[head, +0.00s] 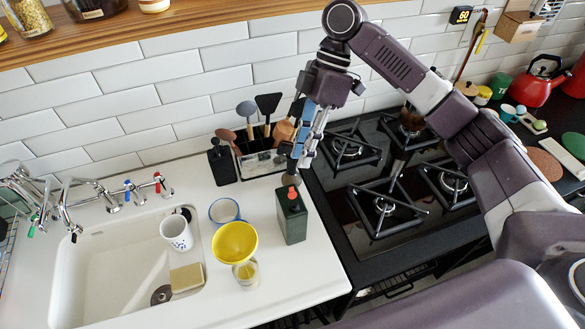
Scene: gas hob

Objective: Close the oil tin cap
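The oil tin (291,223) is a dark green, upright box on the white counter, right of the sink and close to the hob's left edge. Its small red cap (292,191) shows at the top; I cannot tell whether it is fully seated. My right gripper (294,176) points down just above and behind the cap, with its fingertips close to the tin's top. Whether it touches the cap, or how far its fingers are apart, is unclear. My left gripper is not in view.
A yellow funnel (235,242) over a small glass jar (246,274) and a blue-rimmed cup (224,211) stand left of the tin. A utensil holder (258,155) is behind it. The black gas hob (385,190) lies to the right. The counter in front of the tin is clear.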

